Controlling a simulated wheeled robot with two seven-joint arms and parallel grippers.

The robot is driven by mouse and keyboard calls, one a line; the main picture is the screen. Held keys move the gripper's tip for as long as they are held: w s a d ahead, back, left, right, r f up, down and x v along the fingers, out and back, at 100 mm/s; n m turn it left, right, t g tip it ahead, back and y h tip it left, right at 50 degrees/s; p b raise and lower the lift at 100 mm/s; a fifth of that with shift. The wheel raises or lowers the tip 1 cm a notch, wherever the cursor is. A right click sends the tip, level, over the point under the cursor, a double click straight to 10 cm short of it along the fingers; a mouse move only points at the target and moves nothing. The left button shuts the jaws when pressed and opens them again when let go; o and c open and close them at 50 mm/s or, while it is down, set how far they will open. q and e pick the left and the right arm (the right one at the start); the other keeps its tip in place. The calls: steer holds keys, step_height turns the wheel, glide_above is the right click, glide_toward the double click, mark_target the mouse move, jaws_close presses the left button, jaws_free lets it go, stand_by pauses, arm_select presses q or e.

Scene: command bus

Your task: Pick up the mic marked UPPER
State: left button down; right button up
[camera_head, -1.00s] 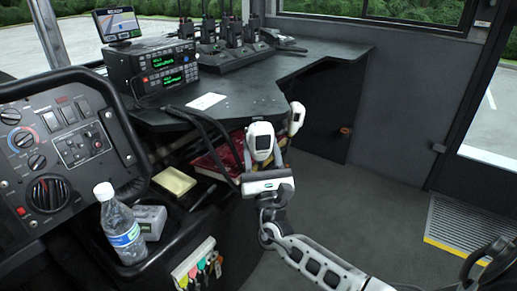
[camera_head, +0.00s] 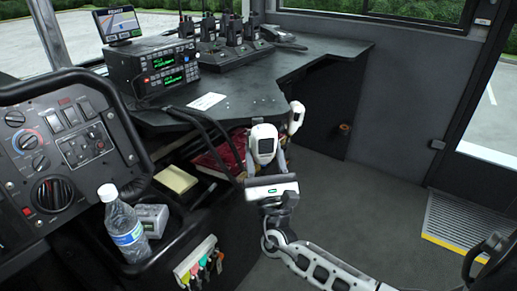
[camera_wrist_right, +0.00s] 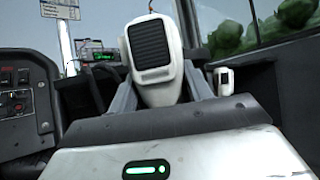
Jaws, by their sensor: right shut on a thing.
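A white handheld mic (camera_head: 263,143) with a dark face is held in my right gripper (camera_head: 267,167), in front of the desk's near edge. In the right wrist view the mic (camera_wrist_right: 151,47) stands upright between the grey fingers, its dark ribbed face toward the camera. The gripper is shut on it. A second white mic (camera_head: 296,116) is just behind and right of it, by the desk's edge, and shows small in the right wrist view (camera_wrist_right: 224,79). I cannot read a marking on either mic. My left gripper is not in view.
A radio unit (camera_head: 153,70) and several handheld radios (camera_head: 225,45) stand on the dark desk (camera_head: 255,97). Black cables hang at its front edge. A water bottle (camera_head: 124,228) and yellow pad (camera_head: 175,179) are at lower left. The floor (camera_head: 370,205) at right is clear.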

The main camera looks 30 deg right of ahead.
mark_target(266, 152)
steer(key=shift+s+a+r+p, duration=0.15)
steer(key=shift+s+a+p, duration=0.2)
steer(key=shift+s, duration=0.55)
steer(key=shift+s+a+r+p, duration=0.1)
steer(key=shift+s+a+p, duration=0.2)
steer(key=shift+s, duration=0.6)
steer(key=shift+a, duration=0.1)
